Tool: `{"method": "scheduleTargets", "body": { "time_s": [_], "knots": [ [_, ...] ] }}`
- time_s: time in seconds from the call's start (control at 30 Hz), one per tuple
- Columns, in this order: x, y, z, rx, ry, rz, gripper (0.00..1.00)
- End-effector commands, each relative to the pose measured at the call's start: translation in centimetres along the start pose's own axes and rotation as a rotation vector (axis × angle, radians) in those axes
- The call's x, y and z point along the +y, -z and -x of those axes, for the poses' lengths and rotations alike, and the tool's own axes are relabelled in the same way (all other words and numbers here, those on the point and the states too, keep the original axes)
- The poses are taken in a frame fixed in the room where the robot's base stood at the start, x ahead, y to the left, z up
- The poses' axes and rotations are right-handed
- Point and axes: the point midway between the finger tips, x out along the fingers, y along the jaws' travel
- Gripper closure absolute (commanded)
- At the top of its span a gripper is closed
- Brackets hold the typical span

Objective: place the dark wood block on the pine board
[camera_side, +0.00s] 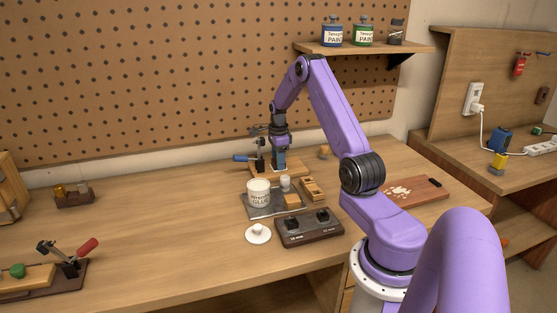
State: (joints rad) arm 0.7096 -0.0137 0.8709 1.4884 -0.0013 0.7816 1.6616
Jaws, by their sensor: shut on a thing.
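My gripper (279,163) points straight down at the back middle of the bench, low over a pine board (298,170). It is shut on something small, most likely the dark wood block. The fingers largely hide the held thing, and I see no loose dark block elsewhere. I cannot tell whether it touches the board. A toggle clamp with a blue handle (243,157) stands at the board's left side, close beside my gripper.
In front are a grey tray with a white glue tub (259,193), a slotted wood block (312,189), a dark fixture (309,228) and a white lid (258,234). A red-handled clamp (84,248) stands front left. A reddish board (419,192) lies right.

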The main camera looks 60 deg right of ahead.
Motion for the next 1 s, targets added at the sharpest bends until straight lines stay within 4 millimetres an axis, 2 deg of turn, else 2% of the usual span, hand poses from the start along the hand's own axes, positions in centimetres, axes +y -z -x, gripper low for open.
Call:
{"method": "scheduleTargets", "body": {
  "time_s": [0.17, 0.2, 0.27, 0.53, 0.67, 0.77, 1.0],
  "knots": [
    [0.0, 0.0, -0.3, 0.000, -0.001, 0.000, 0.87],
    [0.0, 0.0, -0.3, 0.000, -0.001, 0.000, 0.44],
    [0.0, 0.0, -0.2, 0.000, -0.001, 0.000, 0.28],
    [0.0, 0.0, -0.2, 0.000, -0.001, 0.000, 0.28],
    [0.0, 0.0, 0.5, 0.000, 0.001, 0.000, 0.28],
    [-0.1, 0.0, 1.7, 0.000, 0.003, -0.001, 0.28],
    [-0.1, 0.0, 6.5, 0.000, 0.004, 0.000, 0.28]
  ]
}}
